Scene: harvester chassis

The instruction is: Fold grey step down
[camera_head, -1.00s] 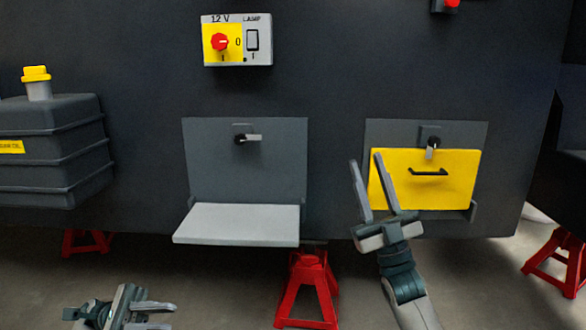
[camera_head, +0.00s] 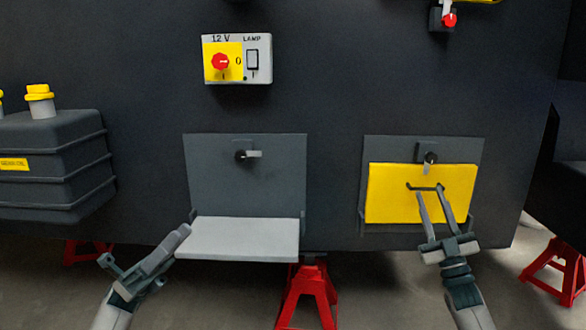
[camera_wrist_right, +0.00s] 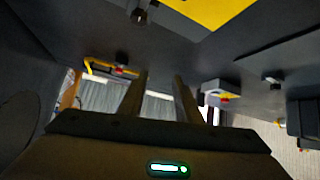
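The grey step (camera_head: 240,240) sticks out flat from the bottom of its dark grey backplate (camera_head: 250,180), folded down. Above it, a latch lever (camera_head: 253,154) lies sideways.
A lever (camera_head: 427,168) hangs down over the yellow step's top edge. The control box (camera_head: 237,60) with a red knob is above. A dark canister (camera_head: 50,165) stands at left. Red stands (camera_head: 308,297) are below the chassis.

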